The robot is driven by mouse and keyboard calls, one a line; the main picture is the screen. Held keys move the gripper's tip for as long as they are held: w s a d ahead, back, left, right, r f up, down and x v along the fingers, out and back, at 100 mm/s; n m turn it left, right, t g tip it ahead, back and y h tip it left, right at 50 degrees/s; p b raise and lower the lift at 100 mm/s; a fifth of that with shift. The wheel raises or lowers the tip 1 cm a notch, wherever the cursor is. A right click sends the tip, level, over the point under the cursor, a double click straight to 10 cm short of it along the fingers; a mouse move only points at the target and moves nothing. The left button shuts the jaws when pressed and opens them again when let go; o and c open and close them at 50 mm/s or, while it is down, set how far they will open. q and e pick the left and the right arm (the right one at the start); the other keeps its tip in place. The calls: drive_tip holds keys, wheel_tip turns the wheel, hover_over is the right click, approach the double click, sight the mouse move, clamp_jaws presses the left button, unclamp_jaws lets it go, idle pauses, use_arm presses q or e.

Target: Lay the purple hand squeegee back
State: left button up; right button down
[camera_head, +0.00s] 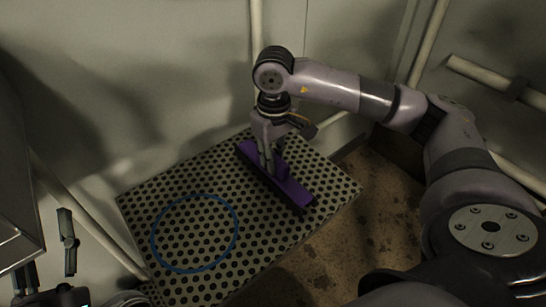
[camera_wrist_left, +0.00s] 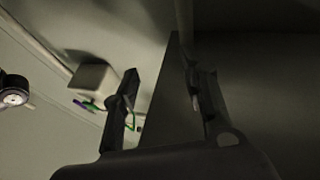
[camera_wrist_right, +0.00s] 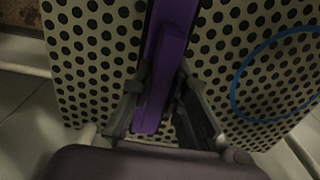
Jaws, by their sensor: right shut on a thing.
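The purple hand squeegee (camera_head: 290,184) is over the far right part of a perforated, dotted panel (camera_head: 176,193). My right gripper (camera_head: 267,168) comes down from above and is shut on it. In the right wrist view the purple squeegee (camera_wrist_right: 160,75) lies between the two fingers (camera_wrist_right: 160,90). I cannot tell whether the squeegee touches the panel. A blue ring outline (camera_head: 238,232) is on the panel, to the left of the squeegee, and nothing lies inside it. My left gripper (camera_wrist_left: 165,95) shows in its wrist view with its fingers apart and nothing between them.
Pale walls with pipes (camera_head: 257,30) stand behind the panel. A stained brown floor (camera_head: 345,240) lies to the right of the panel. A dark metal body (camera_head: 15,180) is at the left edge. In the left wrist view, a pale box (camera_wrist_left: 92,80) is on the wall.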

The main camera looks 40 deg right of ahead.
use_arm(q)
drive_tip(key=shift+r, duration=0.1)
drive_tip(key=shift+s+r, duration=0.1)
drive_tip(key=shift+r, duration=0.15)
use_arm(e)
drive_tip(key=shift+f, duration=0.1)
use_arm(q)
drive_tip(key=shift+s+r+t+b, duration=0.3)
drive_tip(key=shift+s+r+t, duration=0.2)
drive_tip(key=shift+r+t, duration=0.3)
use_arm(e)
drive_tip(key=shift+f, duration=0.2)
use_arm(q)
drive_tip(key=shift+h, duration=0.3)
use_arm(e)
drive_tip(key=c, duration=1.5)
unclamp_jaws()
use_arm(q)
drive_tip(key=shift+r, duration=0.1)
